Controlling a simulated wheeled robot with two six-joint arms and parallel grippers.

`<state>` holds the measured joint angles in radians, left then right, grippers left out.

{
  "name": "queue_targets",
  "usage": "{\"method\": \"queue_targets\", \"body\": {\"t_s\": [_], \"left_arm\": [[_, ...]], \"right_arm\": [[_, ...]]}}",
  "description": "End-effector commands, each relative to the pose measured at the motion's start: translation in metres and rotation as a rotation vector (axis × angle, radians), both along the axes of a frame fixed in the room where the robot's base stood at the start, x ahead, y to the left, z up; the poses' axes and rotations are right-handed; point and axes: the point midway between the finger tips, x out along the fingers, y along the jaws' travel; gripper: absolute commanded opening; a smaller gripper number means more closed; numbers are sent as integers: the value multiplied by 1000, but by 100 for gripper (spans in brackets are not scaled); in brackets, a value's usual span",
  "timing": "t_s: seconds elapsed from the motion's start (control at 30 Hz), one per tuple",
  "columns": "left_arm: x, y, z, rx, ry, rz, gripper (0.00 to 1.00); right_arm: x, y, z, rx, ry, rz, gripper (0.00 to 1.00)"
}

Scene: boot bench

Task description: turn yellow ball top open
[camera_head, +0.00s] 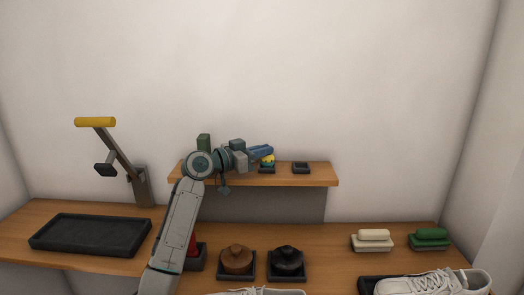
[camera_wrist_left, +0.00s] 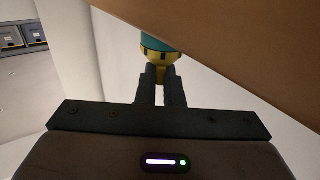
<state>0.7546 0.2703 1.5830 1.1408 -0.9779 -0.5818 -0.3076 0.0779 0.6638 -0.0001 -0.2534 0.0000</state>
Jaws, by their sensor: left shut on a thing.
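The yellow ball top (camera_head: 268,159) is small in the head view, at the wooden shelf near a dark square holder. In the left wrist view the yellow part (camera_wrist_left: 157,52) shows with a teal body (camera_wrist_left: 158,42) beyond it. My left gripper (camera_head: 266,152) reaches along the shelf from the left. Its two dark fingers (camera_wrist_left: 160,74) are shut on the narrow yellow part in the wrist view. The fingers partly cover the yellow part in both views. My right gripper is in neither view.
Below stand a brown round lid (camera_head: 237,260), a black one (camera_head: 287,261), brushes (camera_head: 374,236) and white shoes (camera_head: 435,283). A yellow-handled lever (camera_head: 95,122) stands left.

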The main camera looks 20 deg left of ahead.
Motion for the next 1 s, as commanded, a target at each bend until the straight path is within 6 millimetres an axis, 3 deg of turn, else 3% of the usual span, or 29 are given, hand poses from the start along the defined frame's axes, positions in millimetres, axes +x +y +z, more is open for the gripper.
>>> {"method": "queue_targets", "body": {"t_s": [0.23,0.6,0.8,1.0], "left_arm": [[-2,-3,2,0,3,106,0],[-4,-9,4,-3,8,417,0],[-4,-12,3,-3,7,583,0],[-4,-14,-1,-5,5,737,0]], "right_arm": [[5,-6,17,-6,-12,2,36],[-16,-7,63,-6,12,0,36],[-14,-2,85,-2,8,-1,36],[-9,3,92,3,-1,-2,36]]}}
